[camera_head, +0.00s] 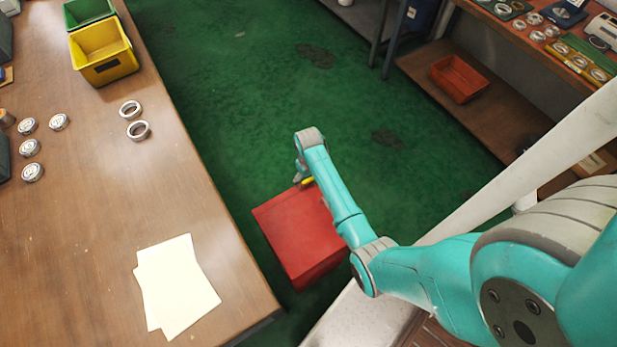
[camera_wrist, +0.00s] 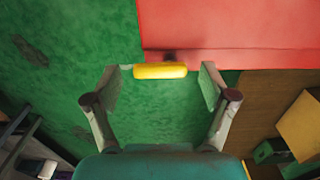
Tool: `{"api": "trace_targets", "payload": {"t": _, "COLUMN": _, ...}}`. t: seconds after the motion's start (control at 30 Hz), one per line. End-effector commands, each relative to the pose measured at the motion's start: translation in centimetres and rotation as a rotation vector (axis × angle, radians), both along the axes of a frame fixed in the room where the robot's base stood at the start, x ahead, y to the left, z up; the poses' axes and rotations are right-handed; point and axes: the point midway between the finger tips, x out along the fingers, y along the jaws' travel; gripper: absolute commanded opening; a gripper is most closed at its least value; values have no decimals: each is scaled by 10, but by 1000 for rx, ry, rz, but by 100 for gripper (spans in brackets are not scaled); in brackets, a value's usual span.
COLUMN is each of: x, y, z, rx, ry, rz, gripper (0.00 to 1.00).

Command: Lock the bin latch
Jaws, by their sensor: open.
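The red bin (camera_head: 297,232) with a closed, flat top stands on the green floor beside the table; part of it also shows at the top right of the wrist view (camera_wrist: 235,25). Its yellow latch (camera_wrist: 160,71) sticks out at the bin's edge, next to a small dark mount; it also shows in the head view (camera_head: 307,182). My gripper (camera_wrist: 161,78) is open, with one finger on either side of the latch and a gap at each end. In the head view my arm covers part of the bin, and my fingers are mostly hidden.
A wooden table (camera_head: 90,200) on the left bears several bearing rings, white papers (camera_head: 178,285) and a yellow bin (camera_head: 104,52). A shelf unit on the right holds an orange-red tray (camera_head: 460,78) low down. The green floor (camera_head: 240,90) beyond the red bin is clear.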

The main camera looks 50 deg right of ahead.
Motion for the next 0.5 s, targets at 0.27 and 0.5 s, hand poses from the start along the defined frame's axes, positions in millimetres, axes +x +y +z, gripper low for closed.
{"api": "trace_targets", "payload": {"t": 0.27, "x": 0, "y": 0, "z": 0, "rx": 0, "ry": 0, "rz": 0, "gripper": 31}}
{"api": "trace_targets", "payload": {"t": 0.5, "x": 0, "y": 0, "z": 0, "rx": 0, "ry": 0, "rz": -7, "gripper": 23}}
